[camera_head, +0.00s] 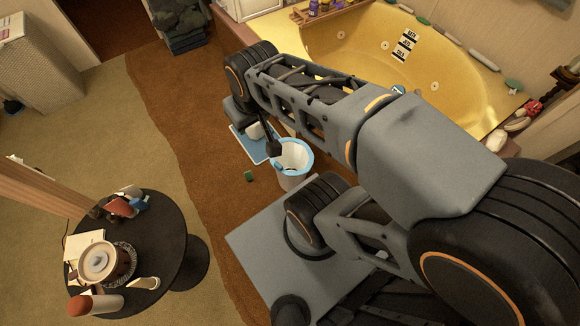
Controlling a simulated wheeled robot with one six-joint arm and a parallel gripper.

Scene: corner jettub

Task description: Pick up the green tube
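A small green object (248,175), which looks like the green tube, is on the brown carpet left of a white bucket with a blue rim (309,152). It is too small to show detail. My gripper (272,149) is dark and small in the picture, at the end of my arm, above and a little right of the green object. It appears apart from the green object and overlaps the bucket's left rim in the picture. I cannot make out whether its fingers are apart.
A blue mat or tray (244,144) with a white item (255,131) lies beside the bucket. A gold corner tub (350,45) is at the back right. A round dark table (170,245) with several items stands at the lower left. Brown carpet left of the green object is clear.

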